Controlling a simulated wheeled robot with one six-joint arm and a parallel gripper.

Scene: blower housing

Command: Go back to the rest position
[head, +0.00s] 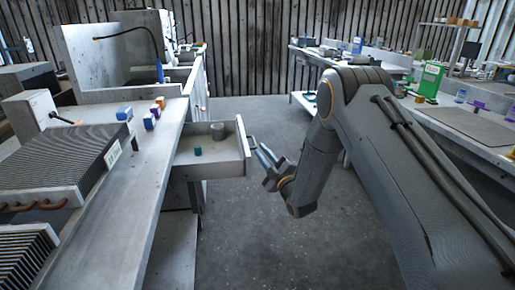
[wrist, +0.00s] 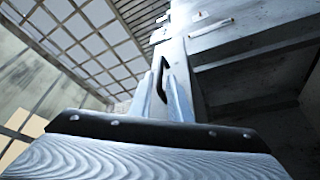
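My gripper (head: 262,152) is just right of the front of an open drawer (head: 210,168). Its two pale blue fingers also show in the wrist view (wrist: 162,92), spread with a gap between them. The drawer's dark handle (wrist: 163,77) shows in that gap, beyond or between the fingers; I cannot tell how deep it sits. In the head view the handle (head: 251,143) looks close to the fingertips. Nothing is visibly gripped. The drawer holds a grey cylinder (head: 217,131) and a small teal block (head: 197,151).
The left workbench (head: 110,225) carries finned units (head: 50,165) and several small blue and orange blocks. The drawer sticks out from it into the aisle. A right bench (head: 465,122) with a green box (head: 431,80) stands beyond my arm. Floor (head: 245,230) between is clear.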

